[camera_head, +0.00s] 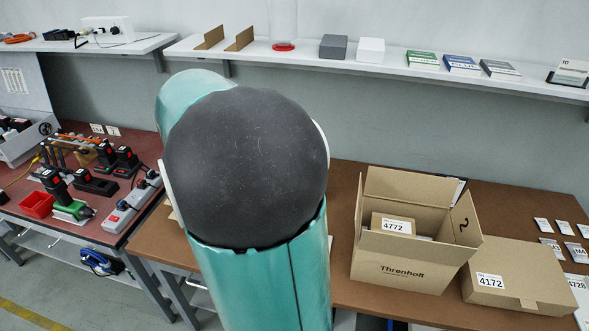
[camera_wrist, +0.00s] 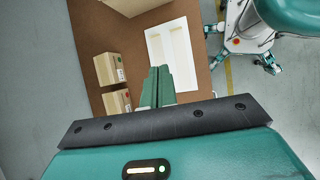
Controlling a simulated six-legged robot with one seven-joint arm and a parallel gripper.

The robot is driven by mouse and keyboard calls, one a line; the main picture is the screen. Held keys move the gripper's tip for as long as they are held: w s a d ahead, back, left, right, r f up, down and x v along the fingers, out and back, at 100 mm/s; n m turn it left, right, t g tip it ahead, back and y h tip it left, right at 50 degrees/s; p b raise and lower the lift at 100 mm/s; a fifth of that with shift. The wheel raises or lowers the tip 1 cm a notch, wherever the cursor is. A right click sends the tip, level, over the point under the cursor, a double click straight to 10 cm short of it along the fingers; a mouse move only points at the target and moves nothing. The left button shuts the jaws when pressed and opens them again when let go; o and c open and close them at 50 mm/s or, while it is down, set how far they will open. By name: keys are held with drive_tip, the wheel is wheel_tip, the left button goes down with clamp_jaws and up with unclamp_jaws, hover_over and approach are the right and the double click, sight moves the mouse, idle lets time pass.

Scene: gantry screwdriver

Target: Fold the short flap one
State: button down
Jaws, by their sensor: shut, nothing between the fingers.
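An open brown cardboard box (camera_head: 401,274) marked Threnhoff stands on the brown table right of centre in the head view. Its flaps are unfolded around the opening, and the back flap (camera_head: 410,184) stands up. A short side flap (camera_head: 462,221) with a dark mark is at the right. A small box (camera_head: 392,224) labelled 4772 sits inside. In the wrist view, my gripper (camera_wrist: 157,76) has its green fingers together and empty above the table. A cardboard edge (camera_wrist: 135,5) shows ahead of the fingers. In the head view my arm hides the gripper.
A closed box (camera_head: 518,276) labelled 4172 stands close right of the open box. In the wrist view, two small boxes (camera_wrist: 109,69) lie left of the fingers and a white tray-like frame (camera_wrist: 172,50) lies ahead right. A shelf (camera_head: 400,66) with small items runs along the wall.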

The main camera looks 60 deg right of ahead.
drive_tip(key=s+d+f+g+y, duration=0.1)
drive_tip(key=s+d+f+g, duration=0.15)
drive_tip(key=d, duration=0.45)
drive_tip(key=s+d+f+g, duration=0.1)
drive_tip(key=s+d+g, duration=0.25)
drive_tip(key=d, duration=0.25)
drive_tip(key=s+d+f, duration=0.1)
drive_tip(key=s+f, duration=0.1)
drive_tip(key=s, duration=0.4)
drive_tip(key=s+d+f+t, duration=0.1)
drive_tip(key=s+d+f, duration=0.1)
drive_tip(key=s, duration=0.4)
drive_tip(key=shift+s+f+n, duration=0.25)
drive_tip(key=shift+f+n, duration=0.05)
drive_tip(key=shift+f, duration=0.35)
drive_tip(key=shift+s+y, duration=0.1)
drive_tip(key=shift+y, duration=0.2)
